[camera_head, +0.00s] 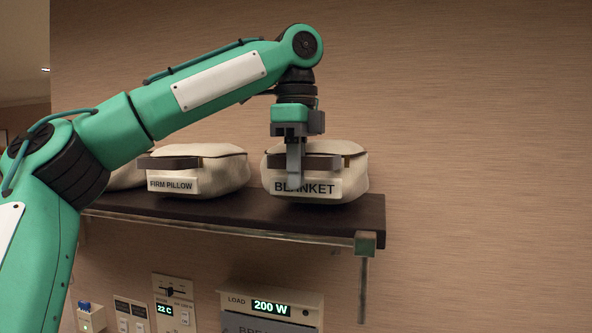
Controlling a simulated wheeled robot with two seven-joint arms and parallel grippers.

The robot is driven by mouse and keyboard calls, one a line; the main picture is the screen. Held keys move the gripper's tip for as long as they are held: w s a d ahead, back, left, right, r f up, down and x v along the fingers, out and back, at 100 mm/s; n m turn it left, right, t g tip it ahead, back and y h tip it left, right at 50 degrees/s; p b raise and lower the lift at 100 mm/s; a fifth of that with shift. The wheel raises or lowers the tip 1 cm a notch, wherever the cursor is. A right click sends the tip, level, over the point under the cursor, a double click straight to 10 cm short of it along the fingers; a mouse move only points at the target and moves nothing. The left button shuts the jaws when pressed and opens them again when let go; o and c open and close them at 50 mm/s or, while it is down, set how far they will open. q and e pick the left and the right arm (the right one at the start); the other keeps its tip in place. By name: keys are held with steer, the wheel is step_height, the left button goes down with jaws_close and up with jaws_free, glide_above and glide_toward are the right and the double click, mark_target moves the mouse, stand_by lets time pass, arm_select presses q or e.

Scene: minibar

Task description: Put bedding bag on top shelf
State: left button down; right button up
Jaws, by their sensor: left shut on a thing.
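A cream bedding bag labelled BLANKET (355,179) stands upright near the right end of the dark top shelf (330,219). It has a brown strap handle (325,162) across its front. My left gripper (294,178) points down in front of this bag, shut on its handle, and its fingers cover part of the label. The bag seems to rest on the shelf; its underside is hidden. My right gripper is out of view.
A second cream bag labelled FIRM PILLOW (215,171) sits to the left on the shelf, with another bag partly behind my arm. Below are a panel reading 200 W (271,307), a 22 C control (173,309) and switches. The wall right of the shelf is bare.

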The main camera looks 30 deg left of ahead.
arm_select(q)
steer(key=shift+f, duration=0.45)
steer(key=c, duration=1.5)
jaws_free()
steer(key=shift+s, duration=0.15)
steer(key=shift+o, duration=0.2)
